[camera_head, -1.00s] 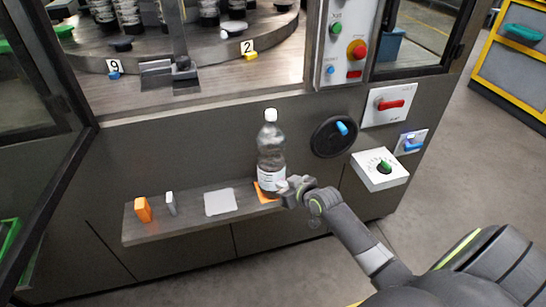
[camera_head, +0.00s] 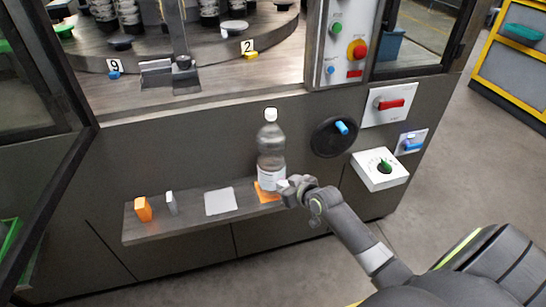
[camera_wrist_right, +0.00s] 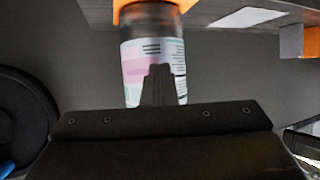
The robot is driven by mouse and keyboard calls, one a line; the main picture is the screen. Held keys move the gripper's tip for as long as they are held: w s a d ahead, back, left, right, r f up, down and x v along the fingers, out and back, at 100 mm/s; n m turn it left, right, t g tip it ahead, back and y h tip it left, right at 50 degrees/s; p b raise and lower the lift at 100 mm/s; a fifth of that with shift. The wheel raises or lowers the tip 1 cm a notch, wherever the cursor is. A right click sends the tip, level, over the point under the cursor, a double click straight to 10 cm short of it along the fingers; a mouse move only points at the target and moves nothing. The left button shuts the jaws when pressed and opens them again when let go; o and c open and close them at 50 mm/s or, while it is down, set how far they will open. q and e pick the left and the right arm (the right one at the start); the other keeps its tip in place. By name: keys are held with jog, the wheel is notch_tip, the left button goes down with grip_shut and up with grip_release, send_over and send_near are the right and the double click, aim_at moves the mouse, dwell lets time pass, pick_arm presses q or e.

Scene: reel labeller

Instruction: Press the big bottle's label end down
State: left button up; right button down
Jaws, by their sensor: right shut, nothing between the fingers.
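The big bottle (camera_head: 271,148), clear with a white cap, stands upright on an orange pad (camera_head: 266,194) on the shelf. Its white printed label (camera_head: 270,179) wraps the lower part. In the right wrist view the bottle appears upside down, and its label (camera_wrist_right: 138,62) shows pink and green print. My right gripper (camera_head: 286,187) is shut and empty, with its fingertips at the label's right side. In the wrist view the fingers (camera_wrist_right: 159,75) overlap the label; I cannot tell whether they touch it. They hide part of the label. My left gripper is not in view.
A black handwheel (camera_head: 333,137) and a white dial box (camera_head: 380,169) stick out to the right. Open floor lies in front.

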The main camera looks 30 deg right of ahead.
jog(key=shift+s+d, duration=0.1)
jog(key=shift+d, duration=0.5)
dwell(0.3)
jog(key=s+p, duration=0.1)
jog(key=s, duration=0.1)
jog(key=s+a, duration=0.1)
jog(key=s, duration=0.1)
jog(key=s+p, duration=0.1)
jog(key=shift+s+a+p, duration=0.25)
jog(key=shift+s+p, duration=0.1)
jog(key=shift+s, duration=0.05)
dwell(0.5)
jog(key=shift+f, duration=0.1)
dwell(0.3)
